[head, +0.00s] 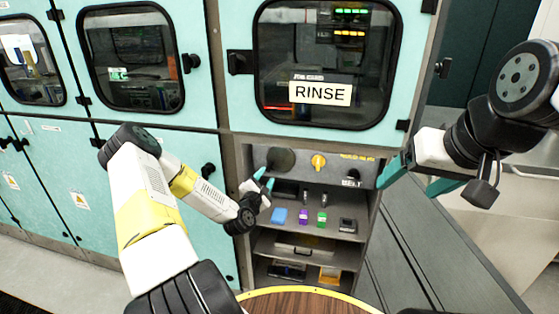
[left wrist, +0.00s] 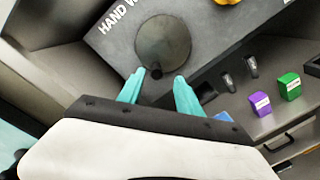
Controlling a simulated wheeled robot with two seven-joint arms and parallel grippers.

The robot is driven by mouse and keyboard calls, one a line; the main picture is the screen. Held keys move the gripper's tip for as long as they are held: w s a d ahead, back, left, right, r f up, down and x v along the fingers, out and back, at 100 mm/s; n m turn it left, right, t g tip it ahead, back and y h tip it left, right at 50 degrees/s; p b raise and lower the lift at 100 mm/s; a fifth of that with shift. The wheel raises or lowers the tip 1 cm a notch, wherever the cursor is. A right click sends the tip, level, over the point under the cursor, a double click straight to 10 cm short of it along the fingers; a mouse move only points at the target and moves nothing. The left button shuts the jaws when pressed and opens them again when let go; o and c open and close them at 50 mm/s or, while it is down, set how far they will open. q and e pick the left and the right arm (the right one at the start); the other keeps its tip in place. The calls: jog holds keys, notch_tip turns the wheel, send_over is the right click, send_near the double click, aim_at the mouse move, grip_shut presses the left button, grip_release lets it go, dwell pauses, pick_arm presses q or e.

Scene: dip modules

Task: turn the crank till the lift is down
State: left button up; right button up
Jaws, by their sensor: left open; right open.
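The crank (head: 280,160) is a dark round disc on the grey panel under the RINSE window. In the left wrist view the crank (left wrist: 165,38) has a small dark knob (left wrist: 157,72) at its lower edge, beside lettering that starts "HAND W". My left gripper (head: 264,179) is open just below the disc. In the left wrist view its teal fingertips (left wrist: 160,77) stand either side of the knob; I cannot tell whether they touch it. My right gripper (head: 416,182) is open and empty, right of the panel. I cannot make out the lift behind the dark RINSE window (head: 325,50).
A yellow knob (head: 318,162) sits right of the crank. The shelf below holds a blue block (head: 279,215), a purple block (head: 303,216) and a green block (head: 322,219). A round wooden table (head: 310,303) stands in front of the lower shelves.

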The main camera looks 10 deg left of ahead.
aim_at(269, 168)
pick_arm(q)
jog(key=shift+n+y, duration=0.3)
jog(key=shift+n, duration=0.3)
jog(key=w, duration=0.8)
jog(key=shift+a+f, duration=0.25)
jog(key=shift+s, duration=0.1)
grip_shut()
